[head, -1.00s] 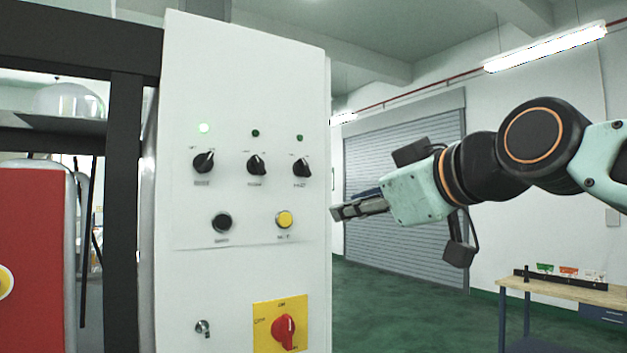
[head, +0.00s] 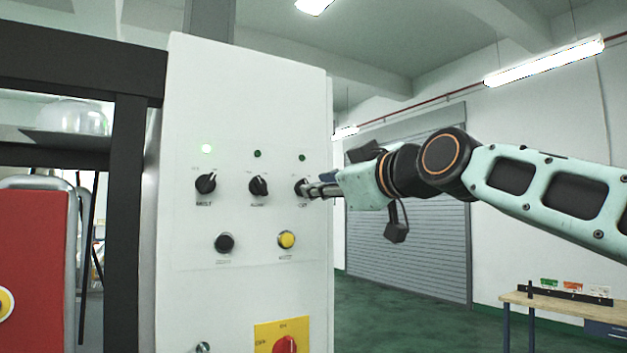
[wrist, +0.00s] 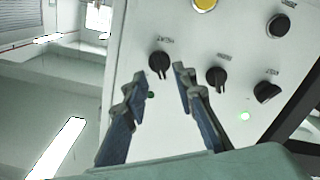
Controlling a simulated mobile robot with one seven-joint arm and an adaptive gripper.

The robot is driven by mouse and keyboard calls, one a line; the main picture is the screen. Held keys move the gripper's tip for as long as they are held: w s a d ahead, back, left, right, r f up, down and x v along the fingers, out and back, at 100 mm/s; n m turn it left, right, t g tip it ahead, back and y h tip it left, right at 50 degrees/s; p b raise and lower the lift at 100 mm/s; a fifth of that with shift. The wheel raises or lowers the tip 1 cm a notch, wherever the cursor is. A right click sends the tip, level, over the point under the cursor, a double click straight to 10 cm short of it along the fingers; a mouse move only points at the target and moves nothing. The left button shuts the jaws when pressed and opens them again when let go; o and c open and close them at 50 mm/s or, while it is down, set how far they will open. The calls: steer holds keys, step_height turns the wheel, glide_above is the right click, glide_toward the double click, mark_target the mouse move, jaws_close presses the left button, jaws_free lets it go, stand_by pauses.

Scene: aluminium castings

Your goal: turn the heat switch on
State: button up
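The white control panel (head: 245,120) has a row of three black rotary switches. The labels are too blurred to read with certainty. The right-hand switch (head: 299,187), probably the heat switch, is partly hidden by my fingers; the dark lamp (head: 302,158) above it is unlit. My gripper (head: 312,190) points left at this switch, with its tips close to the panel. In the wrist view the panel is upside down, and the same switch (wrist: 159,63) shows between and just beyond the tips of my open gripper (wrist: 160,76). I cannot tell whether they touch it.
The middle switch (head: 258,186) has an unlit lamp; the left switch (head: 205,183) has a lit green lamp (head: 206,149). Below are a black button (head: 224,243), a yellow button (head: 286,240) and a red rotary handle (head: 285,345). A workbench (head: 560,304) stands at right.

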steer(key=shift+p+x, duration=0.4)
steer(key=shift+x, duration=1.15)
steer(key=shift+c, duration=0.2)
jaws_close()
